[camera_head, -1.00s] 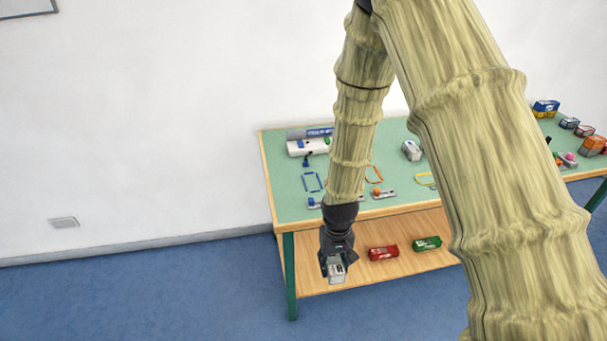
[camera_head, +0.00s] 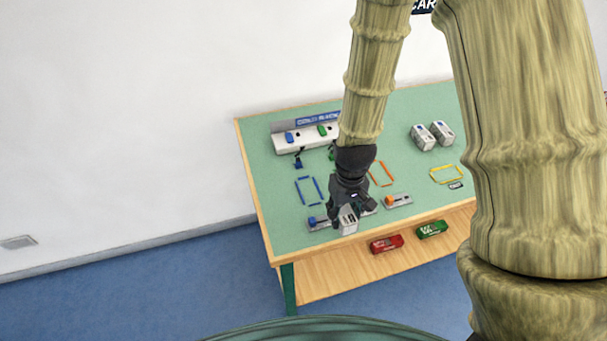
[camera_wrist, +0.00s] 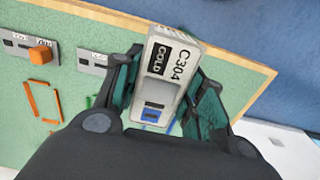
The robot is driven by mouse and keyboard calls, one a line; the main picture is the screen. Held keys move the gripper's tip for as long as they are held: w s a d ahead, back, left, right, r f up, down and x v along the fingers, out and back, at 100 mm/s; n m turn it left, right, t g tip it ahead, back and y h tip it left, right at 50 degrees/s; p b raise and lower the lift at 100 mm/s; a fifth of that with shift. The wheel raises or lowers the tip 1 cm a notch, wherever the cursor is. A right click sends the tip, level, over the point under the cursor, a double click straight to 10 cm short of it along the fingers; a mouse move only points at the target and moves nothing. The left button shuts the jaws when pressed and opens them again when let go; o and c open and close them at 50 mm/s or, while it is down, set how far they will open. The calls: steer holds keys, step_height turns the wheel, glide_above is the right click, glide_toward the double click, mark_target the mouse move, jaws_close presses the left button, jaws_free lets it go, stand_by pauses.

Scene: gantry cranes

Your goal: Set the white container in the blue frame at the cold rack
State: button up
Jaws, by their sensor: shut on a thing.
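My gripper (camera_head: 343,208) is shut on a white container (camera_head: 348,222), near the front edge of the green table. The wrist view shows the container (camera_wrist: 167,75) between both fingers, marked "C304" and "COLD", with a blue patch at its near end. The blue frame (camera_head: 309,190) is a thin outline on the tabletop, left of my gripper; in the wrist view the container mostly hides it. The cold rack (camera_head: 297,139) is a white unit at the back left with a blue sign. It bears a blue and a green piece.
An orange frame (camera_head: 381,173) and a yellow frame (camera_head: 446,175) lie farther right. Two white containers (camera_head: 422,137) stand behind them. Small switch boxes (camera_head: 397,201) line the front edge. A red container (camera_head: 386,243) and a green container (camera_head: 431,229) lie on the lower shelf.

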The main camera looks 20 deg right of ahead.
steer(key=shift+w+r, duration=0.1)
steer(key=shift+w, duration=0.25)
steer(key=p, duration=0.5)
glide_above(309, 191)
steer(key=shift+f, duration=0.7)
steer(key=shift+f+p, duration=0.4)
steer(key=shift+f, duration=1.35)
steer(key=shift+f, duration=0.1)
steer(key=o, duration=1.1)
steer(key=shift+c, duration=0.2)
step_height(309, 191, up, 12)
steer(key=b, duration=0.3)
